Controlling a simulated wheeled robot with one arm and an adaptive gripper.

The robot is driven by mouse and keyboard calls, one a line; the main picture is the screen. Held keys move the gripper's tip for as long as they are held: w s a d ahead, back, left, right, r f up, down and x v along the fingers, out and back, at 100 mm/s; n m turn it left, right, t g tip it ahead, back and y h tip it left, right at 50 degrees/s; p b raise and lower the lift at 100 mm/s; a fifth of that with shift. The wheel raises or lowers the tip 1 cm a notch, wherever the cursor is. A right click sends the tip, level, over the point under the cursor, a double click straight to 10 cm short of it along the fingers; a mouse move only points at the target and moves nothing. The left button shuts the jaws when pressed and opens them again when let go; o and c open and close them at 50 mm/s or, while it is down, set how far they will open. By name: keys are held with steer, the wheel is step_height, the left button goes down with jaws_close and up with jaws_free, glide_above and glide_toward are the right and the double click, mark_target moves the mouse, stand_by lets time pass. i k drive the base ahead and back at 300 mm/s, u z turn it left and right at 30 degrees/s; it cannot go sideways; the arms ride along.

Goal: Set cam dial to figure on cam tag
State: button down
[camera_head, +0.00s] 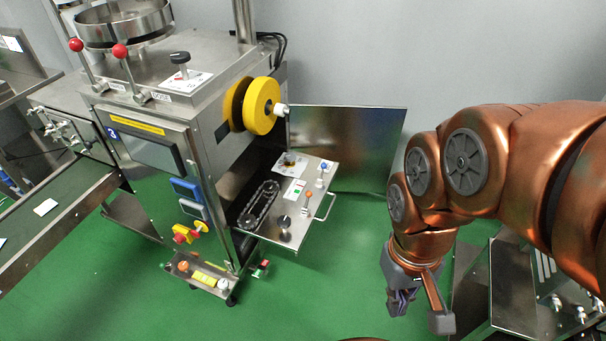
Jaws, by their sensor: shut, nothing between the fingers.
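The packing machine (160,220) stands left of centre, with a pull-out shelf (322,178) on its right side. A round dial (289,162) with markings sits at the back of this shelf and may be the cam dial. A white tag with green and red marks (294,190) lies in front of it; its figure is too small to read, and I cannot tell whether it is the cam tag. My gripper (402,303) is shut and empty, pointing down at the lower right. It is well apart from the shelf and dial.
The shelf also carries a chain loop (259,205), orange (308,196) and blue (324,167) knobs, a black knob (286,222) and a handle (326,205). A yellow wheel (262,106) juts out above. A metal panel (350,150) stands behind. Green floor (330,290) is clear between shelf and gripper.

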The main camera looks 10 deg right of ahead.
mark_target(290, 157)
steer(key=k, duration=0.5)
steer(key=z, duration=0.85)
steer(key=i, duration=0.6)
steer(key=u, duration=0.45)
steer(key=i, duration=1.8)
steer(key=z, duration=0.5)
steer(key=i, duration=0.65)
